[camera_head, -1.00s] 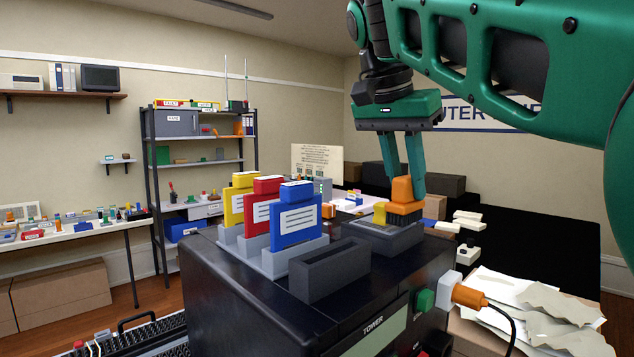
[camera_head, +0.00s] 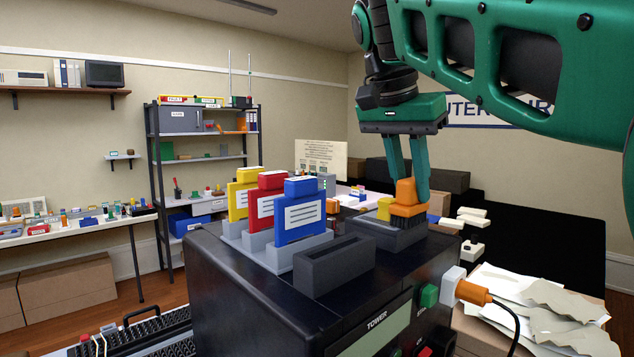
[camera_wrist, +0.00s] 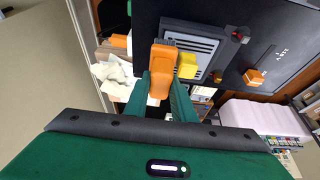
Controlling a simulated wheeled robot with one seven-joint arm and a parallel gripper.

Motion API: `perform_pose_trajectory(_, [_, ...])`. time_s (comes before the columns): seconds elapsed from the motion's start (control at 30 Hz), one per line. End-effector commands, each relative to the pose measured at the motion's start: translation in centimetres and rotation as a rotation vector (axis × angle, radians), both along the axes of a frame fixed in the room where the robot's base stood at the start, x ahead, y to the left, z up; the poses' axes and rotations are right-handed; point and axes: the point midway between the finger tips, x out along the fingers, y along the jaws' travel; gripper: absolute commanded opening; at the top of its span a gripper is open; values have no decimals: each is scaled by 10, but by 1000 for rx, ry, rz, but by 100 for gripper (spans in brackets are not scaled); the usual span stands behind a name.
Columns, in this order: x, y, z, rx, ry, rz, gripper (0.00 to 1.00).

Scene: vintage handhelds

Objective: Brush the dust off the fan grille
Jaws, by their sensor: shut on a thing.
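My gripper (camera_head: 405,185) is shut on the orange handle of a brush (camera_head: 407,196). The brush's dark bristles point down onto the fan grille (camera_head: 372,231), a grey framed block on top of the black tower (camera_head: 220,262). In the wrist view the orange brush (camera_wrist: 161,75) is between my green fingers, over one end of the slatted grille (camera_wrist: 203,48). A small yellow block (camera_head: 384,209) sits on the grille beside the brush; it also shows in the wrist view (camera_wrist: 187,66). Whether dust is on the slats is too small to tell.
Yellow (camera_head: 240,196), red (camera_head: 268,203) and blue (camera_head: 301,215) cartridges stand in grey slots on the tower. An empty dark grey slot box (camera_head: 334,268) is in front of the grille. An orange plug (camera_head: 472,292) sticks out at the right. Papers (camera_head: 535,300) lie beyond it.

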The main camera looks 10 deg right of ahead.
Motion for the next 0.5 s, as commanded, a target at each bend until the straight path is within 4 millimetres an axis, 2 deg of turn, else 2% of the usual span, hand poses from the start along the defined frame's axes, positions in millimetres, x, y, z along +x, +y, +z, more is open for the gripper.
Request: perform_pose_trajectory(0.5, [13, -18, 2, 0, 1, 0, 0])
